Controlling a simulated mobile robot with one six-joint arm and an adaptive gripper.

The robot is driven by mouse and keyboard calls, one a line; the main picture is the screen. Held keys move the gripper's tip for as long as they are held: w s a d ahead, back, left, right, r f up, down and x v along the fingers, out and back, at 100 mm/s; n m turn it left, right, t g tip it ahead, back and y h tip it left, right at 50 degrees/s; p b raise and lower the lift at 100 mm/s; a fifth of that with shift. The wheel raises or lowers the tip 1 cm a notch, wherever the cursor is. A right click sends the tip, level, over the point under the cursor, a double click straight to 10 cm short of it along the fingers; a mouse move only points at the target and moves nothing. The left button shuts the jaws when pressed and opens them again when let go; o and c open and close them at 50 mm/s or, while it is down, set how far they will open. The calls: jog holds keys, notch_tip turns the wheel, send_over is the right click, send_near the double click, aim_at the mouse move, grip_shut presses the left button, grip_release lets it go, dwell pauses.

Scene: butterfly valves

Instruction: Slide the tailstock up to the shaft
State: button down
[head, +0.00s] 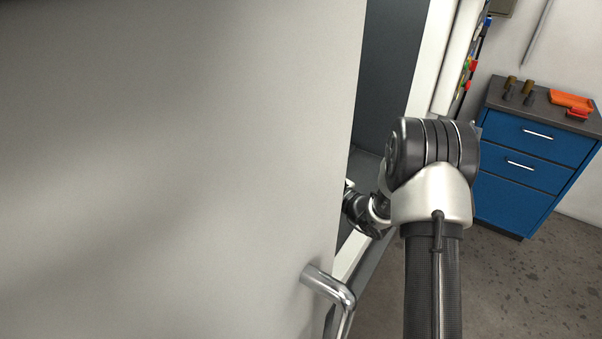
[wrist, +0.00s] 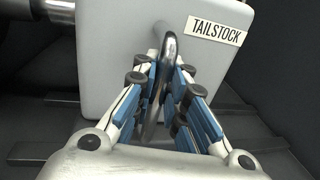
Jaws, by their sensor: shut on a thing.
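The tailstock (wrist: 115,35) is a light grey block with a white label reading "TAILSTOCK" (wrist: 214,31). It fills the upper middle of the wrist view. A curved metal handle (wrist: 168,55) stands out from its face. My gripper (wrist: 168,75) is shut on this handle, with blue-padded fingers on both sides of it. A shiny round metal bar, perhaps the shaft (wrist: 45,14), shows at the upper left, by the tailstock's left side. I cannot tell whether the two touch. In the head view my arm reaches into the machine opening, and the tailstock is hidden behind the door.
A large grey door (head: 180,150) with a metal handle (head: 330,288) covers the left of the head view, close to my arm. Dark rails (wrist: 45,150) run under the tailstock. A blue drawer cabinet (head: 530,165) stands at the right, with open floor (head: 515,285) before it.

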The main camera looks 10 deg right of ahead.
jog(key=shift+d, duration=0.15)
jog(key=c, duration=1.6)
grip_release()
jog(key=shift+d, duration=0.1)
jog(key=shift+c, duration=0.2)
jog(key=v, duration=1.2)
